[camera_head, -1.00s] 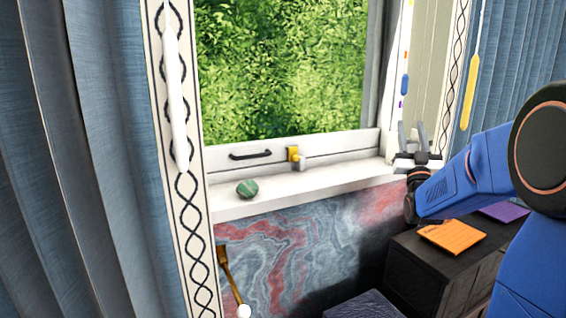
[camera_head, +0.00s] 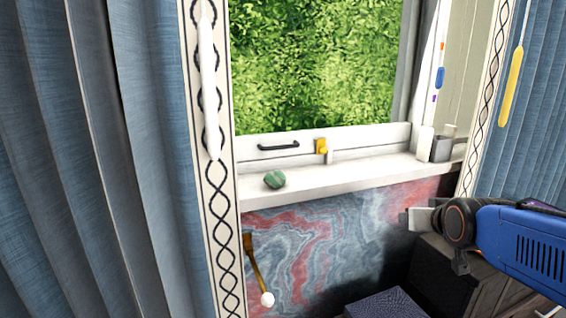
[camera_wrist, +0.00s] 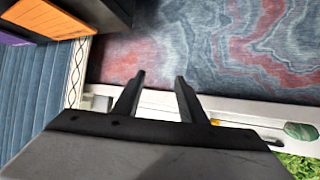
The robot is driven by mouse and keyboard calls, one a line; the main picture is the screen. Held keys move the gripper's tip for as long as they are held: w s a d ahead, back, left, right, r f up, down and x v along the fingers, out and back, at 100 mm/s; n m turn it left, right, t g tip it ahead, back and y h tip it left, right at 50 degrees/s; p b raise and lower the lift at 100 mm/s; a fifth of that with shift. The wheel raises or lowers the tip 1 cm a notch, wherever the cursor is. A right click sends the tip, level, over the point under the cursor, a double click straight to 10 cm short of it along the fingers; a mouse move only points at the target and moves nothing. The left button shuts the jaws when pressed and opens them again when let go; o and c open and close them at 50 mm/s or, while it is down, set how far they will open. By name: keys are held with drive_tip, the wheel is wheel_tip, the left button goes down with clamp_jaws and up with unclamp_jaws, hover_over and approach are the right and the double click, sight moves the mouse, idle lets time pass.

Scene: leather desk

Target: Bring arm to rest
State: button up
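My gripper (camera_head: 408,217) is at the right in the head view, below the level of the windowsill (camera_head: 340,178), and points left. In the wrist view its two dark fingers (camera_wrist: 161,80) stand apart with nothing between them. The sill runs behind them there. My blue arm reaches in from the right edge of the head view and hides part of the dark cabinet (camera_head: 440,270).
A green striped stone (camera_head: 275,179) lies on the sill, with a white box (camera_head: 424,143) and a grey box (camera_head: 441,149) at its right end. An orange item (camera_wrist: 45,18) lies on the cabinet. Curtains (camera_head: 90,150) hang at the left.

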drive_tip(key=s+a+f+g, duration=0.1)
drive_tip(key=s+f+g, duration=0.1)
drive_tip(key=s, duration=0.5)
drive_tip(key=s+a+f+g, duration=0.2)
drive_tip(key=s+f, duration=0.3)
drive_tip(key=s, duration=0.3)
drive_tip(key=s+a+f+n+g+y, duration=0.1)
drive_tip(key=s+f+g, duration=0.2)
drive_tip(key=s, duration=0.4)
drive_tip(key=shift+s+a+f, duration=0.25)
drive_tip(key=shift+s+a, duration=0.05)
